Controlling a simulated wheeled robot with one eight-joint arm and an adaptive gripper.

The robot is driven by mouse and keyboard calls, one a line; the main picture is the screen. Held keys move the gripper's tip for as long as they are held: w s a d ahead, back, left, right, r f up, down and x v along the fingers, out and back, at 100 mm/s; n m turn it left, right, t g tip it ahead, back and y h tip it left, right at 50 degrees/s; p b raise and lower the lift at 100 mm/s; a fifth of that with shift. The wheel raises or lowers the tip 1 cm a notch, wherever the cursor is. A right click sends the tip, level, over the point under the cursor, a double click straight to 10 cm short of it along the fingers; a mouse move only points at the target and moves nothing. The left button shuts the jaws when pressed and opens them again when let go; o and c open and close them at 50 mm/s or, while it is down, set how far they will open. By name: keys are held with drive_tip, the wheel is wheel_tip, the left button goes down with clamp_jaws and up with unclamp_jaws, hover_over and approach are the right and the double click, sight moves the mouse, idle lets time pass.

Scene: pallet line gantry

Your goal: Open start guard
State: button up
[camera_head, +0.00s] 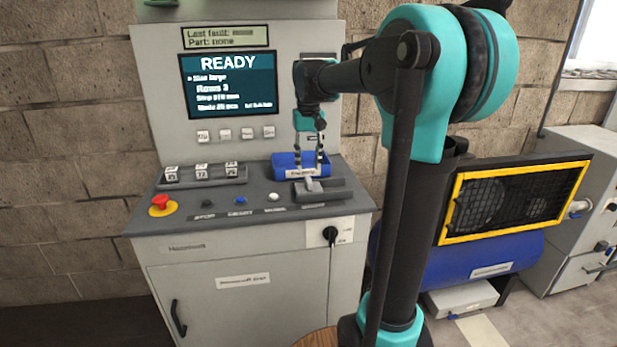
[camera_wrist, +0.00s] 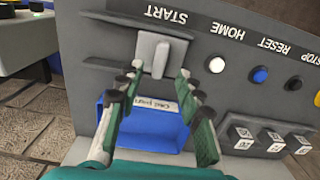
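The start guard (camera_head: 333,193) is a dark grey flap on the console's right side, with a light grey tab (camera_wrist: 153,52) standing up from it. The START lettering shows beside it in the wrist view, and no start button is visible. The guard appears down. In the wrist view my gripper (camera_wrist: 160,72) is open, with one fingertip at each side of the tab's near end. Gaps seem to show between the fingertips and the tab, but contact is hard to tell.
A blue bin (camera_head: 287,160) sits behind the guard, under my fingers. White, blue and black buttons (camera_head: 240,200), a red emergency stop (camera_head: 161,203) and small numbered blocks (camera_head: 202,173) lie left. The screen (camera_head: 228,84) reads READY. A yellow-framed machine (camera_head: 515,200) stands right.

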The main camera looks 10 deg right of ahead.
sight(309, 178)
drive_tip(key=shift+f, duration=2.65)
drive_tip(key=shift+c, duration=0.5)
clamp_jaws()
